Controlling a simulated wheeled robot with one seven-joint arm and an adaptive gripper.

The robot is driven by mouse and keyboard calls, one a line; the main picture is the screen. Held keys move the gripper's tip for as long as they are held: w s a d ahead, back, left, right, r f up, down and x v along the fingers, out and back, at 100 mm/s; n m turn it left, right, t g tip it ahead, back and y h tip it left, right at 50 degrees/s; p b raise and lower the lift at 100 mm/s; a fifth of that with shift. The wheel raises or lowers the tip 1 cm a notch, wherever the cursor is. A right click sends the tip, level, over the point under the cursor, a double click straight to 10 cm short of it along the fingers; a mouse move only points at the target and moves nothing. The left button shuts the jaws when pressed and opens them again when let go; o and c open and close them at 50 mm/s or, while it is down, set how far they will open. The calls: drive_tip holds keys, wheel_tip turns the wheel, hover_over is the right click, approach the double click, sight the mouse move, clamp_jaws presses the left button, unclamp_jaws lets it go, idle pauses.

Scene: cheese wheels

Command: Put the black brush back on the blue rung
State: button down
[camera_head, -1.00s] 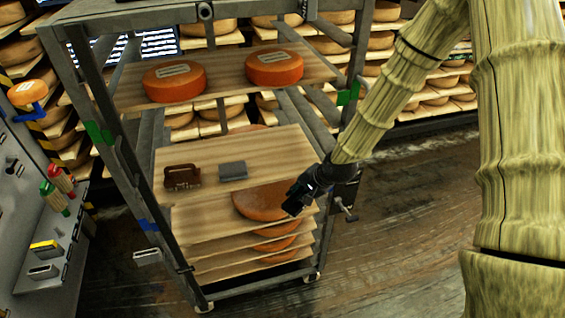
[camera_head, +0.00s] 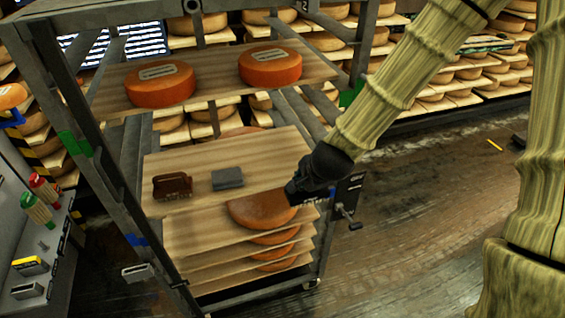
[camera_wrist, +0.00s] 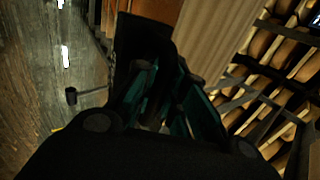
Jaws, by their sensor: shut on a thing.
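My gripper (camera_head: 298,190) is at the right edge of the rack's middle board, shut on a dark thing. Blue marks (camera_head: 137,240) are on the rack's left front post, below the middle board.
The middle board (camera_head: 220,155) bears a brown brush-like thing (camera_head: 173,186) and a grey block (camera_head: 228,178). Cheese wheels (camera_head: 160,86) lie above and below. A crank (camera_head: 352,222) sticks out right of the rack. Floor is clear to the right.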

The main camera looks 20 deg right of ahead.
drive_tip(key=shift+w+a+f+p, duration=0.25)
drive_tip(key=shift+w+f+p, duration=0.6)
drive_tip(key=shift+w, duration=2.1)
drive_tip(key=shift+w+a+f+p, duration=0.3)
drive_tip(key=shift+w+p, duration=1.1)
drive_tip(key=shift+w, duration=1.55)
drive_tip(key=shift+w+a+f+p, duration=0.2)
drive_tip(key=shift+w+f+p, duration=0.65)
drive_tip(key=shift+w, duration=2.1)
drive_tip(key=shift+r, duration=0.15)
drive_tip(key=c, duration=1.5)
unclamp_jaws()
drive_tip(key=shift+r, duration=0.2)
drive_tip(key=shift+b+v, duration=0.85)
drive_tip(key=shift+v, duration=5.15)
